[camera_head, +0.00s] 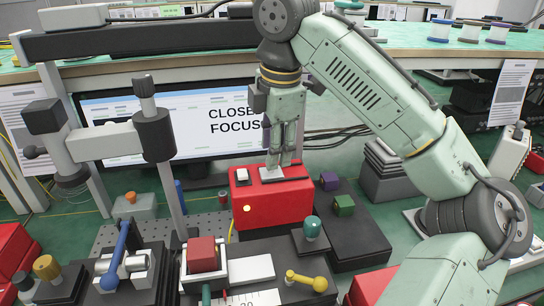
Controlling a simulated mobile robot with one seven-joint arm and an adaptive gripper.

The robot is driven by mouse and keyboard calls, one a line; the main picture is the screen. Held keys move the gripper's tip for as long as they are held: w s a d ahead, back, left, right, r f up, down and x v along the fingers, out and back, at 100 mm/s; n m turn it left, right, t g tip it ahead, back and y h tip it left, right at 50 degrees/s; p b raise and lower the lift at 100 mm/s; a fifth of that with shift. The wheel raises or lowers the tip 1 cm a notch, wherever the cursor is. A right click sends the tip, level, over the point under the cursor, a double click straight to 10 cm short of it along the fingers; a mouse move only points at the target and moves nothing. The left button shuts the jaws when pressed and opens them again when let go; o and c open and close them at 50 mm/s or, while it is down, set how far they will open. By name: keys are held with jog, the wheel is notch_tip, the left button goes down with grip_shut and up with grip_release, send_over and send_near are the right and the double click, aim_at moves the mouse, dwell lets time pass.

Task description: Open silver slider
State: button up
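A red box (265,210) stands in the middle of the bench. On its top are a small white block (242,176) at the left and a flat silver-grey piece (297,172) at the right, which looks like the silver slider. My gripper (279,162) points straight down over this piece, its fingers close side by side with a narrow gap. The fingertips are at or just above the piece and hide part of it. I cannot tell whether they touch it or hold anything.
A monitor (190,105) reading "CLOSE FOCUS" stands behind. Purple (329,181) and green (344,205) blocks sit right of the red box. A blue lever (115,255), red block (202,254) and yellow lever (306,281) are in front.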

jog(key=shift+w+a+f, duration=0.1)
jog(key=shift+w+f, duration=0.05)
jog(key=shift+f, duration=0.55)
jog(key=shift+w+a+f, duration=0.1)
jog(key=shift+f, duration=0.6)
jog(key=shift+c, duration=0.3)
grip_shut()
jog(key=shift+d, duration=0.1)
